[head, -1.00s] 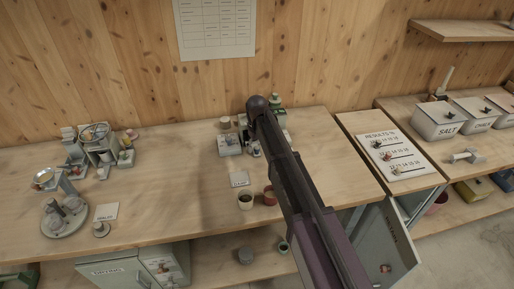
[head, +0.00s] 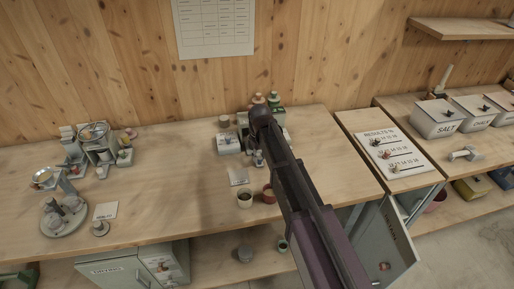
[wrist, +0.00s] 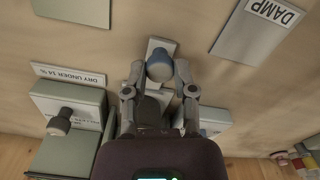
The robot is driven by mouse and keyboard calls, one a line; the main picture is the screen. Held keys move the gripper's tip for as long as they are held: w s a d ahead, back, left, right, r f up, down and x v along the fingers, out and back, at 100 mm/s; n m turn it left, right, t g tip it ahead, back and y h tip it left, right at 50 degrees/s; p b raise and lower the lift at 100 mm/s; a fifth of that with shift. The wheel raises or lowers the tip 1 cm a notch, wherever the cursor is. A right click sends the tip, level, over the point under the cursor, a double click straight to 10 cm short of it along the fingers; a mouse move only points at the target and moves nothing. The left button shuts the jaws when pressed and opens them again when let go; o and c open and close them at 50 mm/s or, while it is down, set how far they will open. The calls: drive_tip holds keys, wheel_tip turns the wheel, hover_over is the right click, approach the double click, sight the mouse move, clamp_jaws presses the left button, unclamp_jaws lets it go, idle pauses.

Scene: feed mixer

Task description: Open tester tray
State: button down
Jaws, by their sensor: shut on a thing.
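In the wrist view my gripper (wrist: 159,90) has its two fingers on either side of a blue-grey round knob (wrist: 160,66), closed on it. The knob sits on a small pale tray front (wrist: 158,46), which stands out from the tester over the wooden bench. The tester body is mostly hidden behind my gripper. In the head view the grey tester (head: 230,143) stands toward the back of the bench. My own arm covers much of its right side and my gripper there.
A label reading "DRY UNDER 14 %" (wrist: 68,74) and a grey box with a dark knob (wrist: 60,122) are beside my gripper.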

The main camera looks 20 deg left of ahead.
drive_tip(key=s+d, duration=0.2)
drive_tip(key=s, duration=0.1)
drive_tip(key=shift+s, duration=0.15)
drive_tip(key=shift+c, duration=2.1)
unclamp_jaws()
drive_tip(key=shift+r, duration=0.15)
